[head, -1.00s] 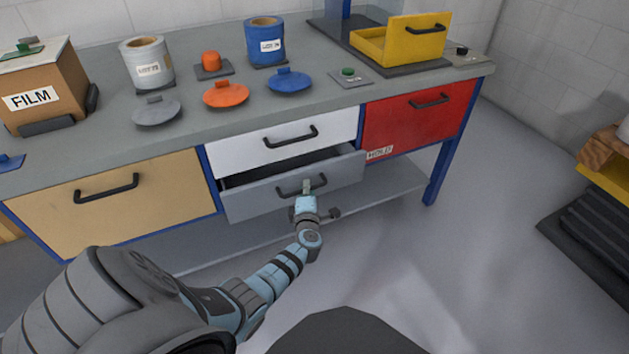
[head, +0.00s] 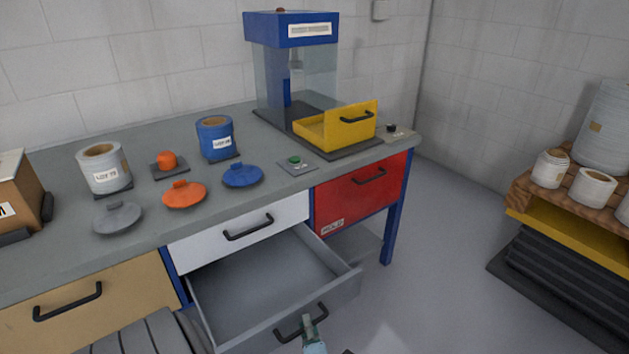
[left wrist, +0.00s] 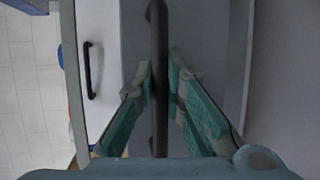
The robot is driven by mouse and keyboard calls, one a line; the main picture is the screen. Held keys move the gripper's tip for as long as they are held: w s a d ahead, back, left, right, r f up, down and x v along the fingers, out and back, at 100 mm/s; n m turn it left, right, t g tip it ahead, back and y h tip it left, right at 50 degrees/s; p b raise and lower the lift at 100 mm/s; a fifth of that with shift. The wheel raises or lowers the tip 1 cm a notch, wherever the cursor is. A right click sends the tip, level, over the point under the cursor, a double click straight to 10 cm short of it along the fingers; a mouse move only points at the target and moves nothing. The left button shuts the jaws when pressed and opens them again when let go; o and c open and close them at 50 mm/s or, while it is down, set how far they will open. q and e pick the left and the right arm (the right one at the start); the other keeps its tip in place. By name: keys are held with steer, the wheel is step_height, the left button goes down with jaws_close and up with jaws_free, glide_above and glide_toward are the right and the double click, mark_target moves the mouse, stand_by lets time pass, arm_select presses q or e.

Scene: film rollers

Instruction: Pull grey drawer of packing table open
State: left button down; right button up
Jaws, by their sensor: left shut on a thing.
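The grey drawer (head: 262,278) of the packing table (head: 70,236) stands far out from the table front, below the white drawer (head: 240,232). Its inside shows empty. My left gripper (head: 311,326) is at the black handle (head: 288,330) on the drawer front. In the left wrist view the two green fingers of my left gripper (left wrist: 160,95) lie on either side of the dark handle bar (left wrist: 158,40), shut on it. The white drawer is closed, and its handle (left wrist: 88,70) shows at the left there. My right gripper is not in view.
The red drawer (head: 355,198) and the tan drawer (head: 85,305) are closed. Canisters, lids and a yellow tray (head: 335,128) stand on the tabletop. At the right, a pallet (head: 540,205) holds white rolls. Floor right of the table is clear.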

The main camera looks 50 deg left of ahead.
arm_select(q)
steer(key=shift+d, duration=0.1)
steer(key=c, duration=1.7)
jaws_free()
steer(key=shift+o, duration=0.2)
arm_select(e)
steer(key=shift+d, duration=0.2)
arm_select(q)
steer(key=shift+r, duration=0.1)
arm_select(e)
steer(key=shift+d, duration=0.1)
